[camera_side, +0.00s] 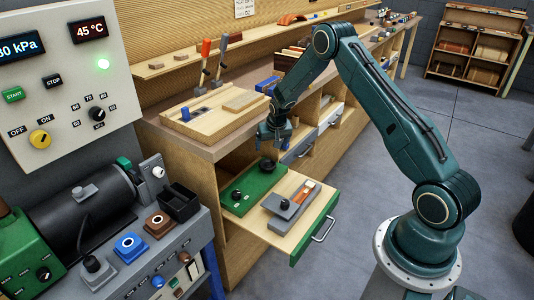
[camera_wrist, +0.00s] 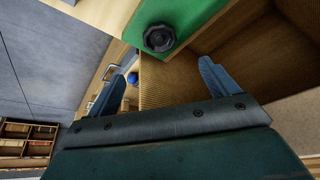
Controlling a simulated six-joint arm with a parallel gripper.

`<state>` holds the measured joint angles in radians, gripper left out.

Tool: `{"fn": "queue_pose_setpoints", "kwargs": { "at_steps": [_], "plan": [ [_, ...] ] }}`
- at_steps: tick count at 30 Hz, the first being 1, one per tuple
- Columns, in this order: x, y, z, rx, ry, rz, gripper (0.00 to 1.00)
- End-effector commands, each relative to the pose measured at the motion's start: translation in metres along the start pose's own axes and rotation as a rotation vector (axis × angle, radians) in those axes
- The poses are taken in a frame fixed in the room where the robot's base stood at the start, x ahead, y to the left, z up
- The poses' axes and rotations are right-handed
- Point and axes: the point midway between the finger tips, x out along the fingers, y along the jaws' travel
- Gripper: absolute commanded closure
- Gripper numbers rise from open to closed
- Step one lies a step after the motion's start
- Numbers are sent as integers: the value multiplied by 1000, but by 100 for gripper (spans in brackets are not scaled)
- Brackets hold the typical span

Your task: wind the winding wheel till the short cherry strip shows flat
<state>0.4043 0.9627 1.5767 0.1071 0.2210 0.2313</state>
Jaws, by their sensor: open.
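A black knobbed wheel (camera_side: 268,163) sits at the far end of a green board (camera_side: 246,183) in the open drawer; I take it as the winding wheel. The wheel also shows in the wrist view (camera_wrist: 159,38), at the top. My gripper (camera_side: 272,146) is open and empty just above the wheel; in the wrist view the wheel lies beyond its fingertips (camera_wrist: 168,62). A grey block (camera_side: 287,207) beside the board holds a small reddish-brown strip (camera_side: 303,191), perhaps the short cherry strip. Whether it lies flat is too small to tell.
The drawer (camera_side: 322,222) stands open below the bench. A wooden fixture (camera_side: 215,112) with upright levers stands on the bench behind. A control panel (camera_side: 70,75) and a black cylinder machine (camera_side: 85,205) are at the left. The floor to the right is clear.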

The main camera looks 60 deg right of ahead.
Motion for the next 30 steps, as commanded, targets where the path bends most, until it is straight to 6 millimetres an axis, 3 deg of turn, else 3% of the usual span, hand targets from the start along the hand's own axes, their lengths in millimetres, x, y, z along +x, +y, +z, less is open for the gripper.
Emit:
{"fn": "queue_pose_setpoints", "kwargs": {
  "at_steps": [11,30],
  "plan": [
    [12,0,1,2,-1,1,14],
    [84,0,2,2,-2,1,14]
  ]
}}
